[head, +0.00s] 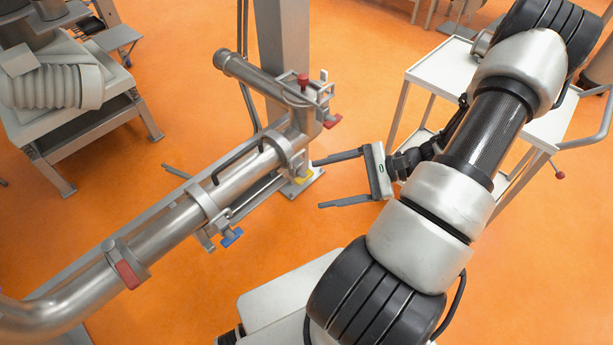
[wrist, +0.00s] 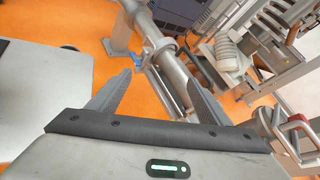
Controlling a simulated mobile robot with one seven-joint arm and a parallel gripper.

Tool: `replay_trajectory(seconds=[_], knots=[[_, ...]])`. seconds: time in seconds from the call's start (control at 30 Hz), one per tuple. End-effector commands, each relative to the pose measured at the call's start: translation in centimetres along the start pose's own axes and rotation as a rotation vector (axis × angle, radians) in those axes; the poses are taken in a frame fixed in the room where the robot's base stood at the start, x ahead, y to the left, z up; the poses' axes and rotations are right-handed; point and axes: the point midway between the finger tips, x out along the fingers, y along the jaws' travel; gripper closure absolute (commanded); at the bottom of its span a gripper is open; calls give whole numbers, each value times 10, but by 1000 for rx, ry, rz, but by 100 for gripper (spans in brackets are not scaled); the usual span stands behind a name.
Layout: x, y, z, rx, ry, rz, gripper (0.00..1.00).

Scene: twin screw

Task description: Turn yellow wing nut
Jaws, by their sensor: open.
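The yellow wing nut (head: 303,177) sits low on the steel pipe assembly, below the clamp at the pipe's upper right end, in the head view. My gripper (head: 318,183) is open and empty just right of it, with its two fingers pointing left towards the pipe. In the picture the nut lies level with the gap between the fingertips, but I cannot tell the depth between them. In the wrist view my open gripper (wrist: 156,70) shows both fingers apart, and I cannot make out the yellow nut there.
The steel pipe (head: 175,222) runs diagonally, with a blue wing nut (head: 231,237), a red wing nut (head: 333,121) and a red clamp part (head: 127,275). A metal column (head: 283,40) stands behind. A white cart (head: 440,68) stands right, behind my arm. Orange floor lies open below.

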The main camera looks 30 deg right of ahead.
Motion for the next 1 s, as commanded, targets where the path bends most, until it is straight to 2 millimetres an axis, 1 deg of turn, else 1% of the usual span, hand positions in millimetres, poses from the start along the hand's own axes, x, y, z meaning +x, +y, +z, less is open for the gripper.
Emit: replay_trajectory(seconds=[0.03,0.07,0.1,0.2,0.3,0.33,0.4,0.47,0.53,0.63,0.77,1.0], knots=[[1,17,-39,97,-28,-118,28],[0,23,-56,146,-42,-185,28],[-2,30,-76,209,-63,-274,28],[-6,47,-120,344,-109,-478,28],[-8,61,-153,443,-147,-637,28],[-9,64,-160,465,-155,-675,28],[-10,70,-172,503,-172,-740,28],[-11,72,-178,523,-181,-775,28],[-10,72,-181,534,-187,-795,28],[-6,66,-181,536,-188,-799,28],[10,52,-181,536,-189,-795,28],[47,15,-184,534,-189,-792,28]])
